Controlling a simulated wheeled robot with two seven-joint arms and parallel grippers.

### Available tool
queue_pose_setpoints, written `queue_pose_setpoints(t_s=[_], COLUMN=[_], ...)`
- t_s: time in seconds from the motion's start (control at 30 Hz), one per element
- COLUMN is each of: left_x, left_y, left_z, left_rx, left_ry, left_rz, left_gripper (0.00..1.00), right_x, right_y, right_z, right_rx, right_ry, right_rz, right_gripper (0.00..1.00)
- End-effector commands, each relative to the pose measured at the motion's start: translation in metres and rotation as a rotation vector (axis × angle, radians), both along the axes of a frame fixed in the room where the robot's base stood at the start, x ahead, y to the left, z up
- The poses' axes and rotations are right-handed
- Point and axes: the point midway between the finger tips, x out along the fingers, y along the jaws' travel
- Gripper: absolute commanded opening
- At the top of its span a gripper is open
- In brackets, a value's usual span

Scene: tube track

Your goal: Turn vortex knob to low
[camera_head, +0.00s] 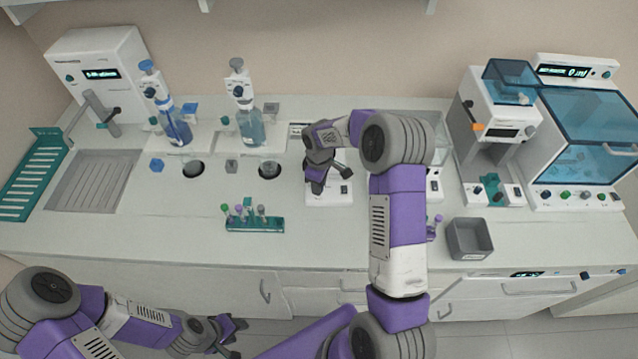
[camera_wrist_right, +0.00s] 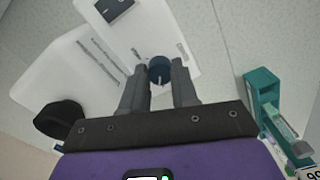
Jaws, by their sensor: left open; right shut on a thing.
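The vortex mixer is a white unit on the bench (camera_head: 330,198), partly hidden under my right gripper (camera_head: 316,184). In the right wrist view its white body (camera_wrist_right: 80,65) has a black cup (camera_wrist_right: 59,121) and a black switch (camera_wrist_right: 113,8). Its dark blue round knob (camera_wrist_right: 159,68) sits between the tips of my right gripper (camera_wrist_right: 160,78), which is shut on it. A light mark shows on the knob; its exact setting is too small to read. My left gripper (camera_head: 232,333) is open and empty, low in front of the bench.
A teal tube rack (camera_head: 255,224) stands left of the mixer; it also shows in the right wrist view (camera_wrist_right: 265,88). A grey bin (camera_head: 470,238) is to the right. Dispenser bottles (camera_head: 250,128) stand behind left. The bench front left is clear.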

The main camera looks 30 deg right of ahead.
Motion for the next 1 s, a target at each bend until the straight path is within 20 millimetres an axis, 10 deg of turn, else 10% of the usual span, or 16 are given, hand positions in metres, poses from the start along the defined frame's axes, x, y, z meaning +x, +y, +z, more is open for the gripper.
queue_pose_setpoints(t_s=[0.8,0.83,1.0], left_x=[0.0,0.0,0.0], left_y=[0.0,0.0,0.0], left_z=[-0.0001,-0.0001,-0.0001], left_rx=[0.0,0.0,0.0], left_ry=[0.0,0.0,0.0], left_rz=[0.0,0.0,0.0], left_gripper=[0.43,0.43,0.43], right_x=[0.0018,0.0018,0.0011], right_y=[-0.0002,-0.0002,0.0], right_z=[0.0019,0.0019,0.0012], right_rx=[-0.001,-0.001,0.0], right_ry=[-0.006,-0.006,-0.004], right_rz=[0.117,0.117,0.116], right_gripper=[0.0,0.33,0.39])
